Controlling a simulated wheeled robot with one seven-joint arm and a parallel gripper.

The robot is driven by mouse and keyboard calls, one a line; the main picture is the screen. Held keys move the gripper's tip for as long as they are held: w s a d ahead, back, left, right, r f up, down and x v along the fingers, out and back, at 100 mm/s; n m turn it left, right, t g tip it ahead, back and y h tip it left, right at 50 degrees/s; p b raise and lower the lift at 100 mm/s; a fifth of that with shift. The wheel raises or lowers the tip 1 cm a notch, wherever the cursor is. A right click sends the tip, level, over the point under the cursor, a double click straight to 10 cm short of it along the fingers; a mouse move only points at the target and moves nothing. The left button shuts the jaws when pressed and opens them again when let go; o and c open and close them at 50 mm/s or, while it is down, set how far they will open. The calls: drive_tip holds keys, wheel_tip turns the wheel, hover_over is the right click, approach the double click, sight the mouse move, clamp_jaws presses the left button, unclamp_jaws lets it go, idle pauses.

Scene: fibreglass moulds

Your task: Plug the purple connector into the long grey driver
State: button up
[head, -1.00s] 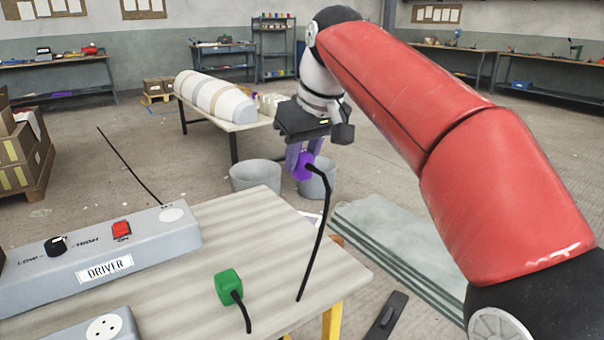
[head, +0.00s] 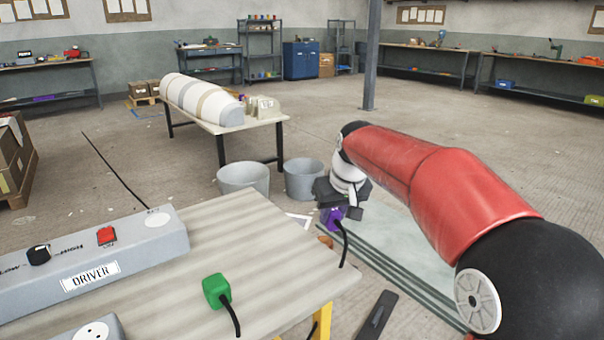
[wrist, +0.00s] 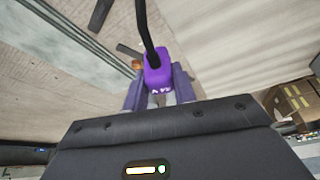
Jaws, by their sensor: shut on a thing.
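The purple connector (head: 334,217) is held in my gripper (head: 327,214), beyond the right side of the table, with its black cable hanging down. In the wrist view the connector (wrist: 157,72) sits between the two purple fingers of my gripper (wrist: 158,90), its cable running to the top. The long grey driver (head: 110,262) lies on the table at the left, labelled DRIVER, with a black knob and a red switch. A round pale socket (head: 157,219) is on its top near the right end. The connector is well apart from the driver.
A green connector (head: 216,289) with a black cable lies on the table (head: 262,245). A smaller grey box (head: 95,331) with a round socket is at the front left. Grey buckets (head: 243,178) and stacked sheets (head: 400,262) are on the floor beyond the table.

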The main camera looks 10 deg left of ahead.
drive_tip(key=s+d+f+m+h, duration=0.1)
drive_tip(key=s+d+f+m, duration=0.1)
drive_tip(key=d+f, duration=0.9)
drive_tip(key=s+d+f+m+t+h, duration=0.1)
drive_tip(key=s+d+f+m, duration=0.2)
drive_tip(key=d+f, duration=0.8)
wheel_tip(320, 180, down, 6)
drive_tip(key=shift+d+r+m, duration=0.2)
drive_tip(key=shift+r+m, duration=0.05)
drive_tip(key=shift+m, duration=0.35)
drive_tip(key=shift+s+a, duration=0.15)
